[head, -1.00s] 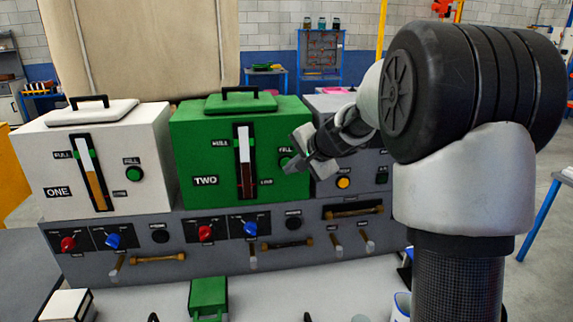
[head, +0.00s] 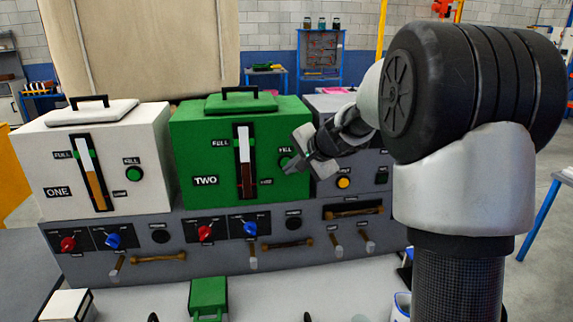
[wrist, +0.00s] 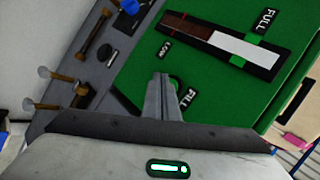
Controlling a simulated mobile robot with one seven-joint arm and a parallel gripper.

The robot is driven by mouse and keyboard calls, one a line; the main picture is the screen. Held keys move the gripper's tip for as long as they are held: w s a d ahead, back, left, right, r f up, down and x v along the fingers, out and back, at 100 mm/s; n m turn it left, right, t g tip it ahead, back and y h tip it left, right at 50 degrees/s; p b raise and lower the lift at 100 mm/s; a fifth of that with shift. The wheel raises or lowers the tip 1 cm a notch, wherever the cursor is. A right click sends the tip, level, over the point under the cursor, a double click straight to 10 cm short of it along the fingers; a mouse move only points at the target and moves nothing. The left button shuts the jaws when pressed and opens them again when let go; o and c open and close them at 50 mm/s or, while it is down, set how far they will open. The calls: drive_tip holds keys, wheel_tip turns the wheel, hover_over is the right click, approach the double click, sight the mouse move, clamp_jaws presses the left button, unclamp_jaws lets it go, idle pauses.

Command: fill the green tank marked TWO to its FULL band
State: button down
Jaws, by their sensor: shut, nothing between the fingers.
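The green tank TWO (head: 210,140) stands in the middle of the panel with its lid shut. Its upright gauge (head: 245,165) shows dark red-brown liquid in about the lower half, white above, with the top of the liquid below the green FULL band. The gauge also shows in the wrist view (wrist: 222,45). My gripper (head: 294,160) is shut and empty at the tank's right front, at the green FILL button. In the wrist view my shut fingers (wrist: 163,82) partly cover that button (wrist: 176,84). I cannot tell whether they press it.
White tank ONE (head: 140,150) stands left, with its own FILL button (head: 133,173). Red and blue knobs (head: 205,233) and several levers (head: 253,256) line the panel below. A yellow button (head: 343,183) is right of my gripper.

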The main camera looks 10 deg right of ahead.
drive_tip(key=shift+w, duration=0.45)
drive_tip(key=shift+w, duration=0.4)
idle(7.2)
